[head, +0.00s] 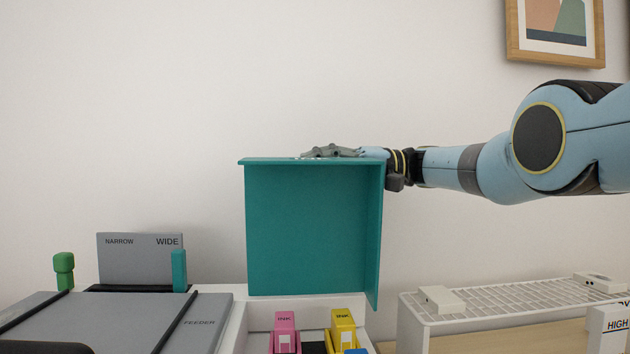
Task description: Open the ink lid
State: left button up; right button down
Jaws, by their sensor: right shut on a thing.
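The teal ink lid (312,228) stands upright, raised above the white ink bay (262,306), with its flange at the top. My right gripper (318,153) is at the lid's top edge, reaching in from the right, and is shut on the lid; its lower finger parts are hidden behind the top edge. Below the lid, a pink ink cartridge (285,328) and a yellow ink cartridge (343,329) show in the open bay, with part of a blue one (356,351) at the frame's bottom. My left gripper is not in view.
A grey feeder cover (130,318) lies left, with a NARROW/WIDE panel (140,259), a green knob (64,270) and a teal lever (179,270). A white wire rack (510,299) stands right. A framed picture (556,32) hangs on the wall.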

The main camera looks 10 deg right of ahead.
dwell(0.3)
jog(key=c, duration=1.3)
grip_release()
jog(key=shift+r, duration=0.1)
